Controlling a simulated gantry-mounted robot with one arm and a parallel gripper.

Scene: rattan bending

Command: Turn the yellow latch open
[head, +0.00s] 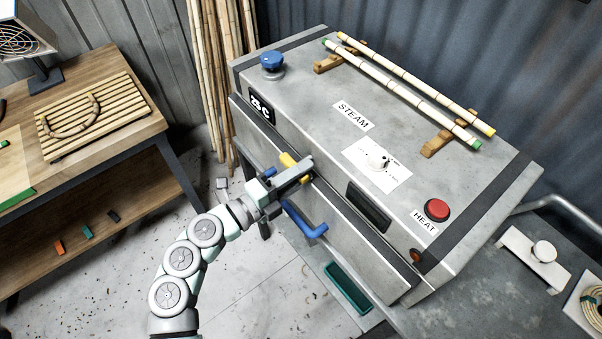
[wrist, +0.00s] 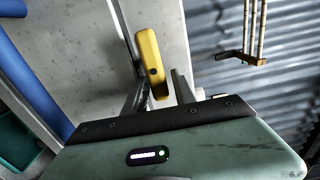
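The yellow latch (head: 288,160) is on the front face of the grey steam box (head: 300,75), near its upper edge. In the wrist view the latch (wrist: 152,62) stands nearly upright, slightly tilted, with a dark spot on it. My gripper (head: 304,172) is at the latch, partly covering it in the head view. In the wrist view my gripper's two fingers (wrist: 160,92) are apart, with the latch's lower end between them. Contact with the fingers is not clear, and a small gap seems to show on the right.
A blue bar handle (head: 305,222) sits just below my gripper. A wooden bench (head: 130,66) stands left.

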